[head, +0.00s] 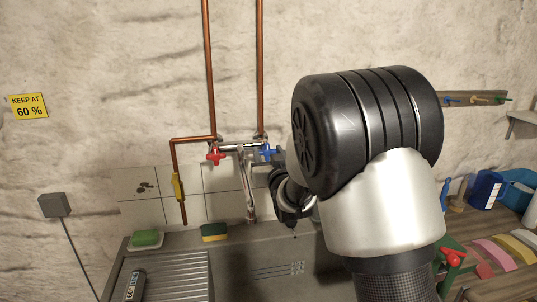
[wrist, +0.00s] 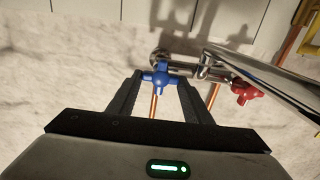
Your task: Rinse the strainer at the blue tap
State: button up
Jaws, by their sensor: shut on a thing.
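The blue tap (head: 268,153) is a cross-shaped handle on the right of the chrome wall mixer (head: 240,148). In the wrist view the blue handle (wrist: 160,78) sits between the fingertips of my gripper (wrist: 161,84), which is shut on it. In the head view my gripper (head: 274,174) reaches the handle from the right, partly hidden by my arm. The chrome spout (head: 248,190) hangs down over the grey sink (head: 230,245); I cannot make out water. I cannot make out the strainer in either view.
The red tap (head: 215,155) is left of the blue one, beside copper pipes (head: 209,70). Green soap (head: 147,238) and a sponge (head: 214,231) lie along the sink's back edge. A ribbed drainboard (head: 175,278) is at left. A blue jug (head: 485,190) stands at right.

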jog(key=n+b, duration=0.1)
jog(key=b, duration=0.1)
jog(key=shift+f+b, duration=0.35)
jog(key=shift+b, duration=0.05)
jog(key=shift+n+b, duration=0.75)
jog(key=shift+n, duration=0.05)
jog(key=shift+a+r+n+b, duration=0.1)
jog(key=shift+r+n+b, duration=0.05)
jog(key=shift+n+b, duration=0.55)
jog(key=shift+r, duration=0.2)
jog(key=o, duration=1.1)
jog(key=shift+c, duration=0.2)
jog(key=shift+s, duration=0.15)
